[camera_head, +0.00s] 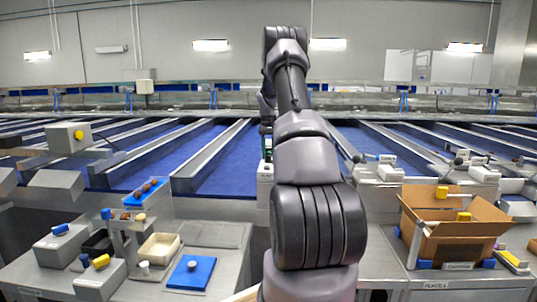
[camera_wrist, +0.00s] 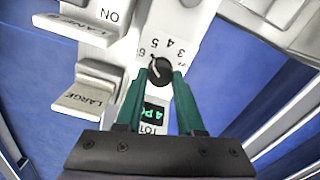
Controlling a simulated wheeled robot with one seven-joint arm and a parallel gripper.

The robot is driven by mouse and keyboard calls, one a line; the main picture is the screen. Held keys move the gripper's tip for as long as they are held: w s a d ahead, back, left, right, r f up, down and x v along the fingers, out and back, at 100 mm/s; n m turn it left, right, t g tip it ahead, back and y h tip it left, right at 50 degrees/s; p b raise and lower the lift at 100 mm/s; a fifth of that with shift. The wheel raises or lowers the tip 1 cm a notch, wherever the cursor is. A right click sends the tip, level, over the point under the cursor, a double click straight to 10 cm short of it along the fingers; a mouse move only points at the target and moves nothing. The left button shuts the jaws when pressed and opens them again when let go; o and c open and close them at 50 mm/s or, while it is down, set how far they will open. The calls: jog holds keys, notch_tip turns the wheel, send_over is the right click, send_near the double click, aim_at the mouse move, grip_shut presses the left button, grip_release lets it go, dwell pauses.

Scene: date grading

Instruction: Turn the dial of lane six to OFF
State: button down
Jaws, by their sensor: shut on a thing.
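In the wrist view a black round dial (camera_wrist: 159,72) sits on a white panel (camera_wrist: 178,25). Numerals including 3, 4 and 5 are printed beside it, upside down. A pale mark on the dial slants toward the upper left, near a partly hidden numeral. My gripper (camera_wrist: 159,78) has its green fingers shut on the dial, one on each side. No OFF mark is readable. In the head view a white unit (camera_head: 265,172) shows just left of my arm, with a green finger near it; the dial is hidden there.
In the wrist view a lit display (camera_wrist: 154,114) lies between the fingers, and a LARGE-labelled block (camera_wrist: 85,98) stands at left. In the head view, blue lanes (camera_head: 225,165) run behind, a cardboard box (camera_head: 450,240) is at right, and a blue tray (camera_head: 180,280) is at lower left.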

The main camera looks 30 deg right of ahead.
jog(key=m, duration=0.5)
jog(key=shift+m, duration=0.3)
jog(key=m, duration=0.6)
jog(key=shift+r, duration=0.1)
jog(key=m, duration=0.6)
jog(key=shift+s+m, duration=0.1)
jog(key=shift+m, duration=0.2)
jog(key=m, duration=0.5)
jog(key=shift+m, duration=0.3)
jog(key=c, duration=0.5)
grip_release()
jog(key=shift+s, duration=0.1)
